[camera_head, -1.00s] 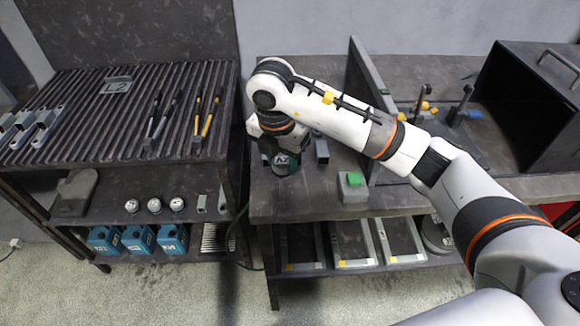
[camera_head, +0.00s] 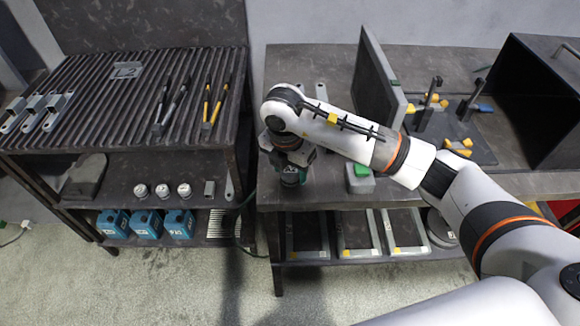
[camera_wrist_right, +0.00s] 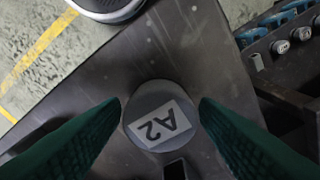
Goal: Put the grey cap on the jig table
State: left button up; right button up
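The grey cap (camera_wrist_right: 158,118) is round, with a white label reading A2 on its top. In the head view my right gripper (camera_head: 290,174) is low over the front left part of the dark table (camera_head: 330,192); the cap is mostly hidden there by the gripper. This table carries a fixture plate with yellow clamps (camera_head: 458,148), so it looks like the jig table. My left gripper is not in view.
An upright panel (camera_head: 378,85) divides the dark table, and a green-topped block (camera_head: 359,178) stands near its front. A dark open box (camera_head: 530,100) is at right. A slatted table (camera_head: 100,105) with tools stands left, across a narrow gap. Trays (camera_head: 305,238) lie below.

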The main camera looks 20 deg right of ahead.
aim_at(287, 175)
jog(key=shift+o, duration=0.4)
jog(key=shift+r, duration=0.1)
notch_tip(287, 175, up, 12)
jog(key=a, duration=0.1)
jog(key=shift+s, duration=0.45)
jog(key=shift+s, duration=0.1)
